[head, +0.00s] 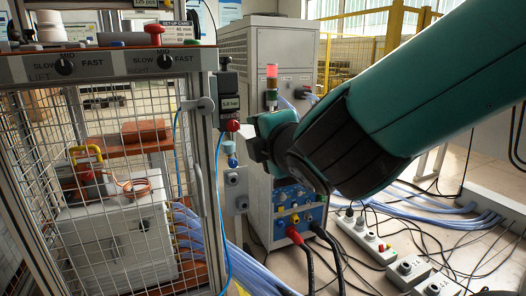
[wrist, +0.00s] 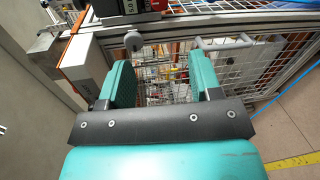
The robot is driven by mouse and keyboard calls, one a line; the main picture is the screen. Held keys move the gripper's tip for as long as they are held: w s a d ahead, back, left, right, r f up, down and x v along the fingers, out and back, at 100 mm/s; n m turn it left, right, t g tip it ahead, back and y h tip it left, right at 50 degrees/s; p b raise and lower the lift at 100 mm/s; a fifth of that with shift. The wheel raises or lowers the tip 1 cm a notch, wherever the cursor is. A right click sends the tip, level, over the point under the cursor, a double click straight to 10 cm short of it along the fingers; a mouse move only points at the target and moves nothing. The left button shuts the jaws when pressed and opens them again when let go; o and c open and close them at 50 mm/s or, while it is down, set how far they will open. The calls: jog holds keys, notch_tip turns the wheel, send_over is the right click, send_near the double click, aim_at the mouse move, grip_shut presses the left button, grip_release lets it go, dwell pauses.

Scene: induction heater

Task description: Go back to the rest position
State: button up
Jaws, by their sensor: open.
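My arm reaches in from the upper right in the head view, teal with dark joints. My gripper (head: 256,146) is beside the right post of the mesh cage, close to the red knob and the small blue valve part (head: 229,147). In the wrist view my gripper (wrist: 165,72) shows two teal fingers set well apart, with nothing held between them. The mesh cage (wrist: 212,62) lies beyond the fingers. The fingertips are partly hidden behind my wrist in the head view.
The cage (head: 115,215) with control knobs (head: 64,67) stands at left. A grey cabinet (head: 285,50) with a red lamp (head: 271,71) is behind my arm. Blue hoses (head: 420,215), black cables and power strips (head: 365,236) cover the floor at right. A yellow fence (head: 395,38) stands behind.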

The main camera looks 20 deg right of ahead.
jog(key=shift+s, duration=0.1)
dwell(0.4)
jog(key=s+a+f+m+g+y+p, duration=0.2)
jog(key=s+f+m+g+p, duration=0.35)
jog(key=s+m+g, duration=0.3)
jog(key=s+a+r+m+g+y+p, duration=0.25)
jog(key=s+r+m+g+p, duration=0.2)
jog(key=s+g, duration=0.6)
notch_tip(320, 180, up, 37)
jog(key=s+t+p, duration=0.2)
jog(key=p, duration=3.4)
jog(key=shift+a+t+p, duration=0.35)
jog(key=shift+t, duration=0.05)
jog(key=shift+s, duration=0.1)
